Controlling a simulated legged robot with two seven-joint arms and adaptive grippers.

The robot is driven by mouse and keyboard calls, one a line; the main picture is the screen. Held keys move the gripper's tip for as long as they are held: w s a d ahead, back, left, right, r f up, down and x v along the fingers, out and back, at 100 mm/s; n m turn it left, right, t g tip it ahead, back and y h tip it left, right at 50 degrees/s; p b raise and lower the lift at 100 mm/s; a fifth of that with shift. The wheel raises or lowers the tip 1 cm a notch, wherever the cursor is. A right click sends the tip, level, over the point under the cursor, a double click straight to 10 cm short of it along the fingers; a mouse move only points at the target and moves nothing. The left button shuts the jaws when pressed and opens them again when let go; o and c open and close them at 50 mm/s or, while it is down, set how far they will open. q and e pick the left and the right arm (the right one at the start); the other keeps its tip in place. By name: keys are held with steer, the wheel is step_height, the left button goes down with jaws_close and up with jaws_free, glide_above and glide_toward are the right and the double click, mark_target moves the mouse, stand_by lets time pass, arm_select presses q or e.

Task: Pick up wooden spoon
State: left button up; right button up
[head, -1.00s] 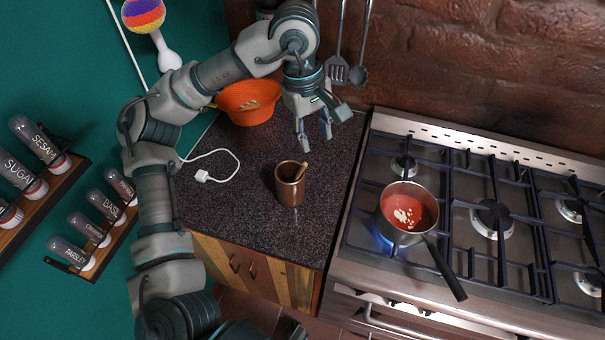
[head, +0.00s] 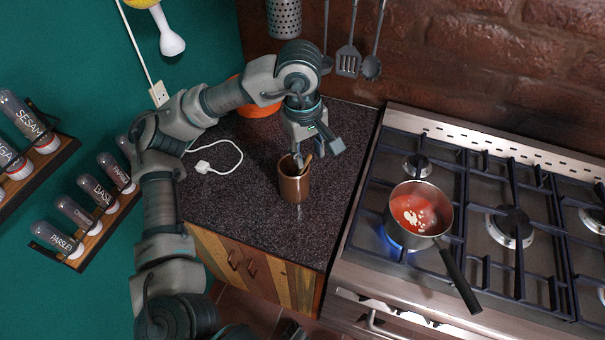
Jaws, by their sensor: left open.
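The wooden spoon (head: 307,161) stands in a brown ceramic pot (head: 294,186) on the dark speckled counter. Only its upper end shows above the rim, leaning right. My left gripper (head: 309,158) points down at the pot's mouth, open, with its fingers around or just beside the spoon's end. I cannot tell whether a finger touches the spoon. The rest of the spoon is hidden inside the pot. My right gripper is not in view.
A saucepan (head: 419,211) of red sauce sits over a blue flame on the stove (head: 350,262), right of the counter. An orange bowl (head: 262,109) is behind my left arm. A white cable (head: 222,150) lies left of the pot. Utensils (head: 348,62) hang behind.

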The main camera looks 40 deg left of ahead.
mark_target(306, 165)
arm_select(q)
steer(key=f, duration=0.2)
steer(key=a+f, duration=0.1)
steer(key=f, duration=0.1)
steer(key=shift+a+f+b, duration=0.15)
steer(key=shift+f+b, duration=0.2)
steer(key=shift+f, duration=0.05)
steer(key=shift+w+a+f, duration=0.15)
steer(key=shift+a+f, duration=0.1)
steer(key=shift+f, duration=0.15)
steer(key=shift+d+r, duration=0.1)
steer(key=shift+d, duration=0.1)
steer(key=shift+c, duration=0.4)
steer(key=shift+d, duration=0.3)
jaws_close()
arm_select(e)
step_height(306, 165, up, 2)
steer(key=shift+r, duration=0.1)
